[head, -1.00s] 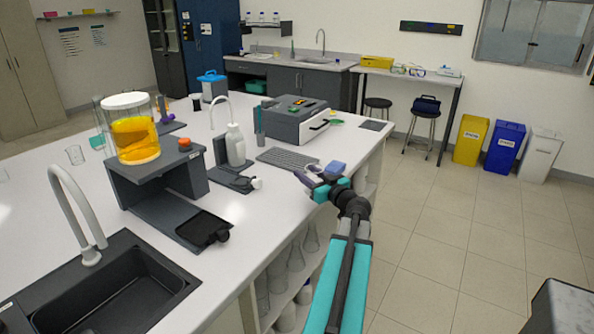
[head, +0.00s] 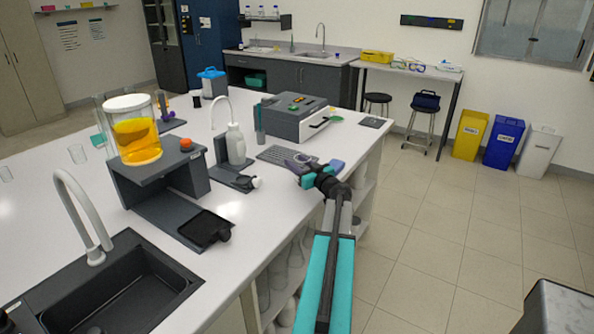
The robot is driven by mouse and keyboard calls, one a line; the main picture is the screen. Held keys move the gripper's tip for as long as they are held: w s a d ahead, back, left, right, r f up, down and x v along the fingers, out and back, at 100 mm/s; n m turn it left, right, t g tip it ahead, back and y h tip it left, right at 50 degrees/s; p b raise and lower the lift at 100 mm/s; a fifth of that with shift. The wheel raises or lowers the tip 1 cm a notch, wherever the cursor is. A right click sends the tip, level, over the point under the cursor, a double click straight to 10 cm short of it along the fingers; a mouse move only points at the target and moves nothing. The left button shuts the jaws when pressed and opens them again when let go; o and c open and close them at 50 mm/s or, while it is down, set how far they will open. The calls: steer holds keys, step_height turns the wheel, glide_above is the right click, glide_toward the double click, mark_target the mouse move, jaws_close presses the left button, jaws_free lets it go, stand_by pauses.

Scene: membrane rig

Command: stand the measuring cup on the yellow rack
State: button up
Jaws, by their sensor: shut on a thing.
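My gripper (head: 299,167) is over the right edge of the white bench, near the keyboard. It is small and dark here, with its jaws shut on a small clear object that looks like the measuring cup (head: 303,158). The cup's outline is faint and partly hidden by the gripper. A low yellow rack-like object (head: 377,57) sits on the side table by the far wall, well away from my gripper; I cannot make out its details.
A jar of orange liquid (head: 135,140) is on a stand at left. Stools (head: 425,103) and bins (head: 503,143) line the far side.

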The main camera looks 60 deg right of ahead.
steer(key=shift+f+p, duration=0.9)
steer(key=shift+f, duration=0.85)
steer(key=shift+f+b, duration=0.2)
steer(key=shift+b, duration=0.3)
steer(key=o, duration=1.1)
steer(key=shift+c, duration=0.2)
steer(key=shift+r+p, duration=0.25)
steer(key=shift+p, duration=0.25)
steer(key=shift+s+a+f, duration=0.1)
steer(key=shift+s+a, duration=0.05)
steer(key=shift+s, duration=0.05)
steer(key=b+v, duration=0.4)
steer(key=v, duration=0.7)
steer(key=shift+s+a, duration=0.1)
steer(key=shift+s, duration=0.2)
